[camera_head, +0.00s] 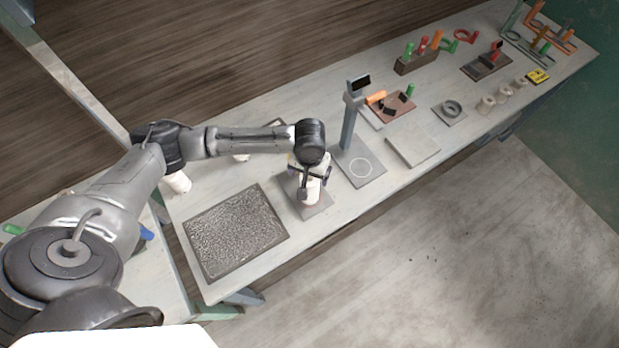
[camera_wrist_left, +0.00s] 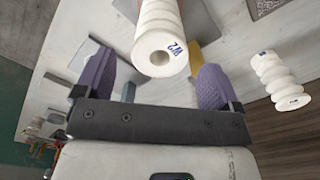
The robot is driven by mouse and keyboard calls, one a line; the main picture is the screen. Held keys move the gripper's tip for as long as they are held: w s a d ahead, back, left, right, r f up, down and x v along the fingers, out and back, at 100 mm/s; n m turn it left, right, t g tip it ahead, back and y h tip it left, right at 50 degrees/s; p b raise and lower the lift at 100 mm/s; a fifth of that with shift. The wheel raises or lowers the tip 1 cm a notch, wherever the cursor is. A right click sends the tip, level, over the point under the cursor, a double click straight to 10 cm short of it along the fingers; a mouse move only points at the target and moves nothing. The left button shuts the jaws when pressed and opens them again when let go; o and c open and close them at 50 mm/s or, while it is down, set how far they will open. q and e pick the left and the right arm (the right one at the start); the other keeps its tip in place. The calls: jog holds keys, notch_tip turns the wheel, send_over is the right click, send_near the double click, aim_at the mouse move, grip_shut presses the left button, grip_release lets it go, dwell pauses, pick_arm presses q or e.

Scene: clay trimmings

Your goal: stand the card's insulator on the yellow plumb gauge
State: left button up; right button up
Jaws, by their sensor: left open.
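My left gripper (camera_head: 309,174) points down over a small plate (camera_head: 318,210) near the table's front edge. It also shows in the wrist view (camera_wrist_left: 155,78), with its two purple fingers wide apart. A white ribbed insulator (camera_wrist_left: 159,25), marked W2, has its holed end between and just beyond the fingers; no grip on it shows. It seems to be the white piece (camera_head: 312,192) under the gripper. A second marked insulator (camera_wrist_left: 275,75) lies right in the wrist view. A yellow piece (camera_wrist_left: 195,57), perhaps the plumb gauge, is partly hidden behind the W2 insulator. I cannot make out the card's text.
A speckled grey tray (camera_head: 187,233) lies left of the gripper. A grey post stand (camera_head: 348,128) rises close on its right. White pieces (camera_head: 178,182) stand behind the tray. A pale flat slab (camera_head: 413,146), a tool rack (camera_head: 416,64) and small spools (camera_head: 487,104) lie farther right.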

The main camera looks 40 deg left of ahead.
pick_arm(q)
notch_tip(320, 180, up, 7)
jog(key=s+d+f+m+t+h, duration=0.25)
jog(key=s+d+f+m, duration=0.4)
jog(key=s+d, duration=0.5)
jog(key=s+a+f+t+y, duration=0.1)
jog(key=s+a, duration=0.4)
jog(key=s, duration=0.7)
jog(key=shift+f+y, duration=0.4)
jog(key=shift+y, duration=0.25)
